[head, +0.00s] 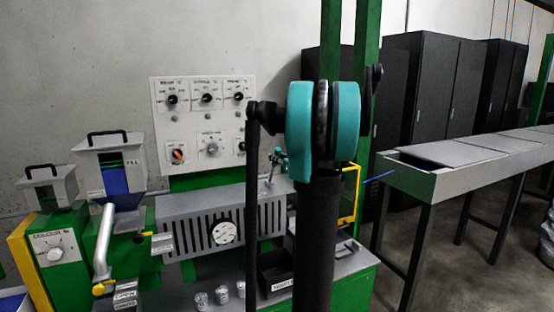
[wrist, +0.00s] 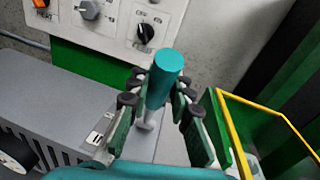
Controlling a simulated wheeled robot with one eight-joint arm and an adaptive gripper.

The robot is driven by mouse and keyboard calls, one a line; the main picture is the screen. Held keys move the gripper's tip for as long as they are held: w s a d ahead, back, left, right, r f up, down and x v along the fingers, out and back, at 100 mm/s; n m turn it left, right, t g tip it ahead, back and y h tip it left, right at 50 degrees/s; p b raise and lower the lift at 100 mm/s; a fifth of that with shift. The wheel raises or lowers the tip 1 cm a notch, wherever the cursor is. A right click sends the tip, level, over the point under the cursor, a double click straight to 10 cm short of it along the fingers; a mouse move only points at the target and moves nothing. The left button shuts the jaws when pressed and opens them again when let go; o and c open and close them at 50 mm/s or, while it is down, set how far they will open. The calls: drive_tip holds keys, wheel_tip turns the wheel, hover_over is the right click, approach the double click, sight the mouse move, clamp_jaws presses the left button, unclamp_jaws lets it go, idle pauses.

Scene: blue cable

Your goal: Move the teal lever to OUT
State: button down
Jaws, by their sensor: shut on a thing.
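The teal lever (wrist: 165,75) stands up between the fingers of my gripper (wrist: 160,90) in the wrist view. It has a round teal handle on a pale stem that rises from the grey housing. My gripper is shut on the handle, with green and black finger pads on both sides of it. My arm hides most of my gripper there. I cannot read an OUT mark.
A white control panel (head: 203,122) with several knobs is on the wall behind the lever. A yellow-edged frame (wrist: 263,108) stands close to the right of my gripper. A blue cable (head: 380,176) sticks out near the grey conveyor (head: 440,180) at right.

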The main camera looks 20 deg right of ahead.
drive_tip(key=shift+w+r+g, duration=0.4)
drive_tip(key=shift+w+g, duration=0.1)
drive_tip(key=shift+w, duration=0.15)
drive_tip(key=w+m+g+h, duration=0.1)
drive_tip(key=w+g, duration=0.7)
drive_tip(key=w, duration=0.3)
drive_tip(key=shift+w+a+g, duration=0.2)
drive_tip(key=shift+w+g, duration=0.1)
drive_tip(key=shift+w, duration=0.1)
drive_tip(key=shift+r, duration=0.1)
drive_tip(key=c, duration=1.5)
unclamp_jaws()
drive_tip(key=shift+w, duration=0.1)
drive_tip(key=shift+c, duration=0.2)
drive_tip(key=shift+o, duration=1)
drive_tip(key=v, duration=1.2)
